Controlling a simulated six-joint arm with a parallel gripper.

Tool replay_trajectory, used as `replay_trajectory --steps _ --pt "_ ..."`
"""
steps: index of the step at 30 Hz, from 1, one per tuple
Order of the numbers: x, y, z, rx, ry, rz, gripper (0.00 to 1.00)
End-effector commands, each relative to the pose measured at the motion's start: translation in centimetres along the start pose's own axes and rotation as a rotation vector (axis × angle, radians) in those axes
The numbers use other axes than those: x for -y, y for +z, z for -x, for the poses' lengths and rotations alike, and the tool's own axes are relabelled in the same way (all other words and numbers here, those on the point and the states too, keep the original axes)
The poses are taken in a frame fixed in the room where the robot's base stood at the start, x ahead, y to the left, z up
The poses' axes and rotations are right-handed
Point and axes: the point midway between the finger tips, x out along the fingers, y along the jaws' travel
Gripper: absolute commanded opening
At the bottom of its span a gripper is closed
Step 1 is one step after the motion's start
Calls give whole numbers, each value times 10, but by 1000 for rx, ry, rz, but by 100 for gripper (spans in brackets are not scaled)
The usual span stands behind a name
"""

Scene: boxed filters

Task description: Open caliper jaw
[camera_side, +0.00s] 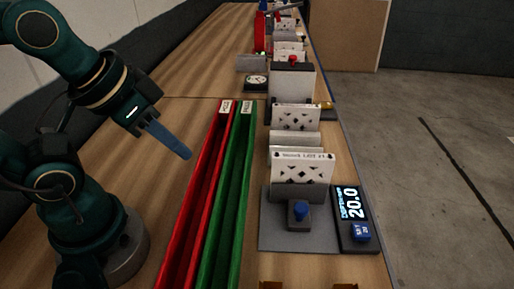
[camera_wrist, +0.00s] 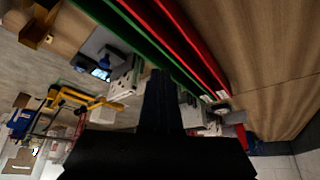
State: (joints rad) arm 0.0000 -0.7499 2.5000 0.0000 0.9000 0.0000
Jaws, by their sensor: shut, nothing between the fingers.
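The caliper station stands at the front right of the bench in the side view. It has a grey base plate (camera_side: 272,240), a blue knob (camera_side: 301,211) on a grey block, and a dark display (camera_side: 349,204) reading 20.0 above a blue button (camera_side: 361,232). A white plate with dark diamond cutouts (camera_side: 302,168) stands upright behind the knob. I cannot tell the jaw gap. My gripper (camera_side: 187,155) is shut and empty, above the bench left of the red channel. In the wrist view its dark fingers (camera_wrist: 158,74) are together; the display (camera_wrist: 101,73) shows small there.
A long red channel (camera_side: 192,225) and green channel (camera_side: 221,230) lie between my arm and the caliper station. More upright plates and blocks (camera_side: 294,86) line the bench behind it. A round dial (camera_side: 256,80) sits farther back. Bare wood is free left of the channels.

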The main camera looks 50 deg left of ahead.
Motion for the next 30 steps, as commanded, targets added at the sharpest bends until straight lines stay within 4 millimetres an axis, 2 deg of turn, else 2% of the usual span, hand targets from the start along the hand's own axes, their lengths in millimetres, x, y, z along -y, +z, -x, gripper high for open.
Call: replay_trajectory --steps 6,11,12,14,18,22,26,30 --pt "0 0 0 0 0 0 0" --pt "0 1 0 5 0 -40 61" --pt "0 2 0 9 0 -69 64" --pt "0 -3 5 -1 0 -130 64" --pt "-2 -28 17 -8 5 -331 64" --pt "-9 -52 22 19 27 -523 64" --pt "-20 -76 19 55 61 -717 64" --pt "-37 -101 6 103 114 -941 64"
